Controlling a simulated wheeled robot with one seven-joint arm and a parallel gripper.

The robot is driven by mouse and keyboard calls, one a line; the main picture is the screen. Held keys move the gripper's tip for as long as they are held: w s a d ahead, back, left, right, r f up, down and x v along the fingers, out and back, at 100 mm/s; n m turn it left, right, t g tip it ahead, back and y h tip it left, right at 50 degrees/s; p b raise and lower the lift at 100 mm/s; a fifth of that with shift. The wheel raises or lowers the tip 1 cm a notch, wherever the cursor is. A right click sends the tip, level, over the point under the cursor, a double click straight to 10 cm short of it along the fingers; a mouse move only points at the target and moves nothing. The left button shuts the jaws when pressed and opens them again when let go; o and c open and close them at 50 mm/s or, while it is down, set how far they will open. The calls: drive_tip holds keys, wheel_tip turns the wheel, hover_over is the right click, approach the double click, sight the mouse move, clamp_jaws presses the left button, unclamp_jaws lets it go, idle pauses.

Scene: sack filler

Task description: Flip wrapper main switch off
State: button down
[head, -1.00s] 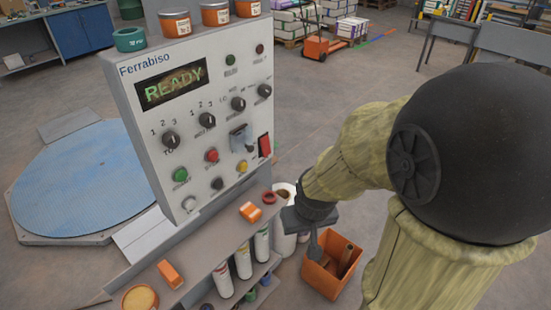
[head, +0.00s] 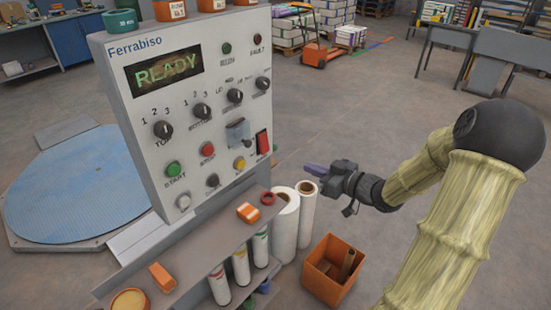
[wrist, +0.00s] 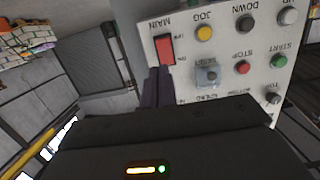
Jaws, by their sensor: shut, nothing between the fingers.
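The wrapper's grey control panel (head: 190,110), marked Ferrabiso, shows READY on its display (head: 166,73). The main switch is a red rocker (head: 262,143) at the panel's right edge. In the wrist view the panel appears upside down, with the red main switch (wrist: 164,50) beside the word MAIN. My gripper (head: 308,169) is shut and empty, to the right of the panel and a little lower than the switch. In the wrist view its closed dark fingertips (wrist: 158,70) point at the switch's near end. The head view shows a gap between fingers and panel.
A clear flip cover (head: 238,133) over a control sits left of the switch, with knobs and coloured buttons around. White film rolls (head: 285,225) and an orange bin (head: 333,270) stand below my gripper. A shelf (head: 200,262) juts out under the panel.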

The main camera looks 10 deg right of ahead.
idle(0.3)
drive_tip(key=p+x, duration=0.2)
drive_tip(key=x, duration=1.2)
drive_tip(key=shift+w+f+b, duration=0.1)
drive_tip(key=shift+w+b, duration=0.15)
drive_tip(key=shift+b, duration=0.1)
drive_tip(key=b, duration=0.2)
approach(266, 151)
drive_tip(key=s+d+f, duration=0.4)
drive_tip(key=s+d, duration=0.1)
drive_tip(key=shift+f, duration=0.3)
